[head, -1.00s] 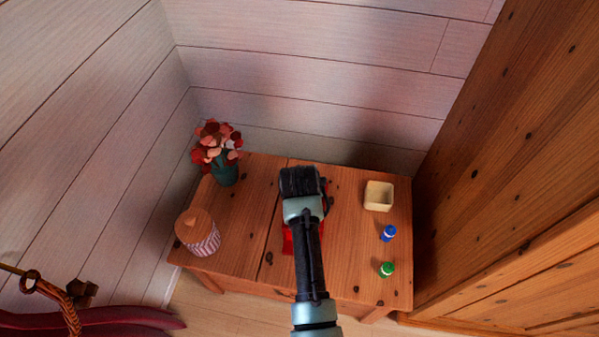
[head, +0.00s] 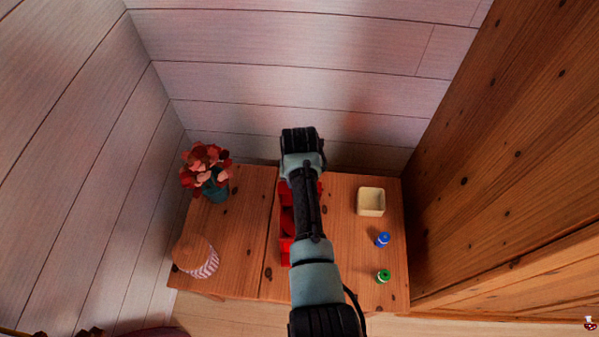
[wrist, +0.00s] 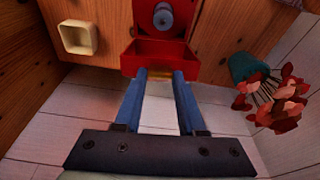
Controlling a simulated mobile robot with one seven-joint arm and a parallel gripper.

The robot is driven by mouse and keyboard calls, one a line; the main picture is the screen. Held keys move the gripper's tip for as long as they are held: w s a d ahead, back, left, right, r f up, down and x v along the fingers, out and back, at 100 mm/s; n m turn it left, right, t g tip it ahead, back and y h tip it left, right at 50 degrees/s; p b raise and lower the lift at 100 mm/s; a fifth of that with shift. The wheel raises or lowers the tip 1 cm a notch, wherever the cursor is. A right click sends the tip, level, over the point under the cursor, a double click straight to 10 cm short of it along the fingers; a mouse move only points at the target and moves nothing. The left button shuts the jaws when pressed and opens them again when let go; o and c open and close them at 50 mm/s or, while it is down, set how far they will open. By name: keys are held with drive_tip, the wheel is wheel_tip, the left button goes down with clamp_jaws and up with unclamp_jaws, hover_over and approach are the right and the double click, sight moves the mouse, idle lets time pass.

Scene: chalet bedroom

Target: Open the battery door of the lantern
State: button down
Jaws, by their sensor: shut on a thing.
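The red lantern (head: 286,222) is on the wooden table, mostly hidden behind my arm in the head view. In the wrist view, the red lantern (wrist: 180,28) is at the top, with a grey-blue round part in it and a red panel with raised edges facing my gripper. My gripper (wrist: 160,74) has its two blue fingers at the near edge of that panel, with a narrow yellowish strip (wrist: 160,75) between the tips. It is shut on this edge, which looks like the battery door. The fingertips are hidden in the head view.
On the table (head: 240,225), a flower vase (head: 214,190) and a striped lidded jar (head: 197,257) stand to the left. A cream open box (head: 371,202), a blue-topped item (head: 382,239) and a green-topped item (head: 384,276) are to the right. Walls close off the back and left; a wooden cabinet (head: 510,150) stands right.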

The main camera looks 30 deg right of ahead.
drive_tip(key=shift+w+d+r, duration=0.1)
drive_tip(key=shift+w+r, duration=0.1)
idle(0.6)
drive_tip(key=shift+c, duration=2.4)
unclamp_jaws()
drive_tip(key=shift+s+f, duration=0.1)
drive_tip(key=p+v, duration=0.2)
drive_tip(key=v, duration=1.1)
